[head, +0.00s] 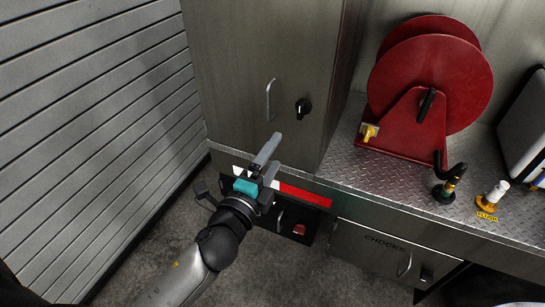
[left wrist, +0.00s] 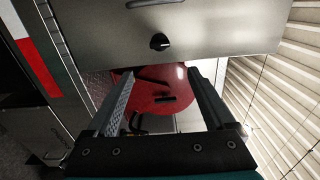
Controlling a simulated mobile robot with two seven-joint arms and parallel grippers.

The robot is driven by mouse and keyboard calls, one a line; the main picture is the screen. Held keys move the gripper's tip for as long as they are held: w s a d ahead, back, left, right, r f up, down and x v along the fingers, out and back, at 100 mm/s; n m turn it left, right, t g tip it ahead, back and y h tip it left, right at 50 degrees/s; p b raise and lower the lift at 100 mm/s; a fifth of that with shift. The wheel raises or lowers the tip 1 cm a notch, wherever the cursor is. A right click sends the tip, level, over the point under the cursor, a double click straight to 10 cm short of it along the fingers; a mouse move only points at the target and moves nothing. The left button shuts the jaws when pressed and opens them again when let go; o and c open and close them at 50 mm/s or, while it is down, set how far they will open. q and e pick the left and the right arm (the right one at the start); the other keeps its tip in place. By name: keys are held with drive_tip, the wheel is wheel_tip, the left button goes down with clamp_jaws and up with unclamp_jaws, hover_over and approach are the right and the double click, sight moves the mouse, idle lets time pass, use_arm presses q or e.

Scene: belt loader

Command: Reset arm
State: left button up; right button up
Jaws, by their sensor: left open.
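My left arm comes in from the bottom left in the head view. Its gripper (head: 270,158) is open and empty, in front of the tall metal cabinet (head: 235,70) and above the red and white strip. In the left wrist view the two fingers of the left gripper (left wrist: 160,88) stand apart with nothing held between them. The cabinet front (left wrist: 220,30) with its black knob (left wrist: 160,41) lies beyond the fingertips. My right gripper does not show in either view.
A red hose reel (head: 430,75) stands on the tread-plate counter (head: 345,150). Valves, including a yellow one labelled FLUSH (head: 487,208), sit at the right. A drawer marked CHOCKS (head: 385,255) is below. A slatted wall (head: 90,120) bounds the left; floor (head: 260,270) shows below.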

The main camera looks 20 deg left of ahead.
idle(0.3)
use_arm(q)
drive_tip(key=s+a+f+n+g+b, duration=0.1)
drive_tip(key=s+f+n+g+b, duration=0.15)
drive_tip(key=f, duration=1.05)
drive_tip(key=s+f+n+g+b, duration=0.2)
drive_tip(key=s+f+n+g, duration=0.15)
drive_tip(key=f, duration=0.95)
drive_tip(key=s+a+f+n+g+b, duration=0.15)
drive_tip(key=s+f, duration=0.25)
drive_tip(key=f, duration=0.8)
drive_tip(key=s+f+n+g+b, duration=0.3)
drive_tip(key=s+f+n+g, duration=0.1)
drive_tip(key=s+f, duration=0.8)
drive_tip(key=s+f+n+g+b, duration=0.3)
drive_tip(key=s+f, duration=0.9)
drive_tip(key=s, duration=0.5)
drive_tip(key=shift+d+f+n+g+y+b, duration=0.15)
drive_tip(key=shift+d+n+g+y+b, duration=0.25)
drive_tip(key=shift+n+g, duration=0.65)
